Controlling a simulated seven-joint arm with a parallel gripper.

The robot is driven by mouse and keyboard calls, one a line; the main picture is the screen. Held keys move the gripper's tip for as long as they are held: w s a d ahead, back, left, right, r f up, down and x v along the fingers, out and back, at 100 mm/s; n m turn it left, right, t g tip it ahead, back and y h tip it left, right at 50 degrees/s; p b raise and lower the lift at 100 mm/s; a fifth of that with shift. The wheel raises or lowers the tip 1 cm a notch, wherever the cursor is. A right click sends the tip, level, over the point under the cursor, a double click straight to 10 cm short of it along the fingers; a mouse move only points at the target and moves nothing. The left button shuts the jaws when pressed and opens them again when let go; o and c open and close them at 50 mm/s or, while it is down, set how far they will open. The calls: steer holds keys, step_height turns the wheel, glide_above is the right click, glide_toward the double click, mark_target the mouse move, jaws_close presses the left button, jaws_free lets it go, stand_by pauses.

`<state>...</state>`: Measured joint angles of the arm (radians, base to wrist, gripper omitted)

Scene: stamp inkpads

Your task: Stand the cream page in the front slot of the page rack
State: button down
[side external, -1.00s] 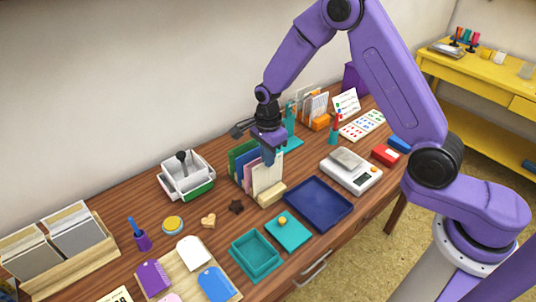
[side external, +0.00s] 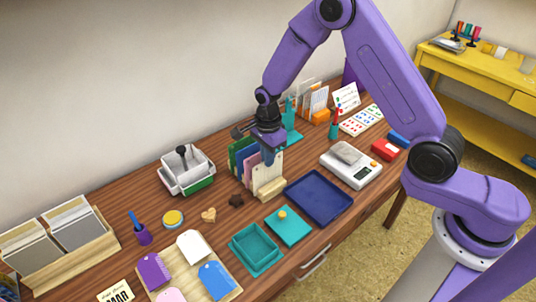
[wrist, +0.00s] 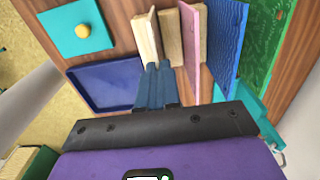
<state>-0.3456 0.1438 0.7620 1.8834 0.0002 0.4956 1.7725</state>
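The cream page (side external: 270,175) stands roughly upright at the front of the wooden page rack (side external: 271,194), behind its low front bar. In the wrist view the page (wrist: 153,32) shows nearly edge-on, beside a wooden bar of the rack (wrist: 171,40). My gripper (side external: 268,160) is at the page's upper edge, with its fingers pointing down. In the wrist view my blue-grey fingers (wrist: 159,68) are close together on the page's near end. The page's lower edge is hidden, so I cannot tell whether it touches the slot's bottom.
Pink (wrist: 191,40), blue (wrist: 226,45) and green (wrist: 270,45) pages stand behind in the rack. A navy tray (side external: 318,197), a teal lid (side external: 288,228) and a white scale (side external: 350,165) lie nearby. A teal stand (side external: 290,125) rises behind my gripper.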

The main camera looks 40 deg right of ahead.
steer(key=c, duration=1.3)
jaws_free()
steer(key=shift+o, duration=0.2)
step_height(320, 180, up, 17)
steer(key=shift+r, duration=0.2)
steer(key=s+a+r+n, duration=0.1)
steer(key=s+r+n, duration=0.1)
steer(key=s+n, duration=1.25)
steer(key=s+d+n, duration=0.4)
steer(key=s+n, duration=0.4)
steer(key=s, duration=0.1)
steer(key=s+d+f+n, duration=0.1)
steer(key=s+d+n, duration=0.2)
steer(key=s+n, duration=0.5)
steer(key=shift+s+d+f, duration=0.15)
steer(key=shift+s+d, duration=0.2)
steer(key=shift+s, duration=0.25)
